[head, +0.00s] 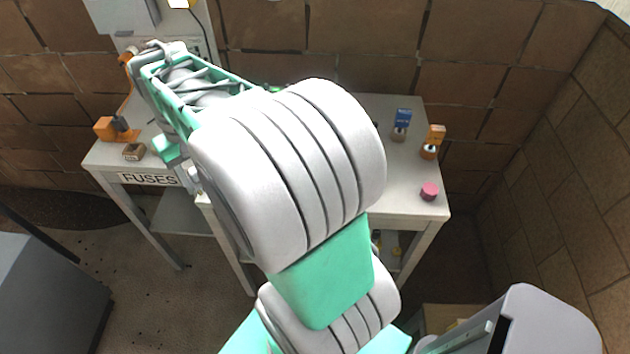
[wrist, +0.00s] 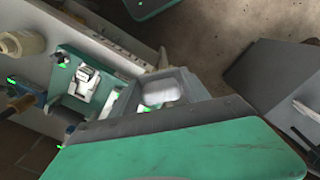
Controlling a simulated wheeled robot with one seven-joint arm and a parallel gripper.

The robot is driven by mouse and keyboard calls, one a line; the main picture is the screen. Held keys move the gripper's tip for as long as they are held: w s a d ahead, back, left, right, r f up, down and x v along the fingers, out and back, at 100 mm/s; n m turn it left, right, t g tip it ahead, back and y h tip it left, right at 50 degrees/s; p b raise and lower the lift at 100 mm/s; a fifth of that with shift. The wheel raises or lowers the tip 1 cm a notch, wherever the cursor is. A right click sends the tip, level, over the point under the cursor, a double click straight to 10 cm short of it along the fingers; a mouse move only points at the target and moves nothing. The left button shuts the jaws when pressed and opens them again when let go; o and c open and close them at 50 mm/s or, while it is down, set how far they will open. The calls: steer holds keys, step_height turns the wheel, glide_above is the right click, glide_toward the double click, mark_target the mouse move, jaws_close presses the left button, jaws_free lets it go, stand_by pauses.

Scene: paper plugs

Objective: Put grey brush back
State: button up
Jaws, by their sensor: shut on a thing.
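My gripper (head: 182,165) shows in the head view beyond my arm, near the table's front edge by the FUSES label. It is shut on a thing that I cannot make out. The wrist view also shows green and grey parts close up, partly behind a large green panel, with their tips unclear. I cannot pick out a grey brush for certain in either view. My arm hides the middle of the table.
An orange device (head: 106,129) and a small brown block (head: 134,152) stand at left. A grey cabinet (head: 45,300) stands at lower left.

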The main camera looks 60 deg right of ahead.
steer(key=s+d+f+m+b, duration=0.35)
steer(key=s+d, duration=0.65)
steer(key=d, duration=0.5)
steer(key=s+d+m+b, duration=0.1)
steer(key=s+d+m, duration=0.25)
steer(key=s, duration=0.55)
steer(key=s+d+m+b, duration=0.2)
steer(key=s+d, duration=0.3)
steer(key=s, duration=0.3)
steer(key=s+d+f+p, duration=0.1)
steer(key=d+f, duration=0.2)
steer(key=d, duration=0.1)
steer(key=s+d+f+p, duration=0.1)
steer(key=d+f, duration=0.2)
steer(key=d, duration=0.1)
steer(key=s+d+f+p, duration=0.1)
steer(key=d+f, duration=0.3)
steer(key=shift+s+d, duration=0.1)
steer(key=shift+s, duration=0.25)
step_height(320, 180, down, 3)
steer(key=shift+d+r+p, duration=0.1)
steer(key=shift+r+p, duration=0.1)
steer(key=shift+p, duration=0.45)
steer(key=shift+f, duration=0.35)
steer(key=shift+f, duration=0.1)
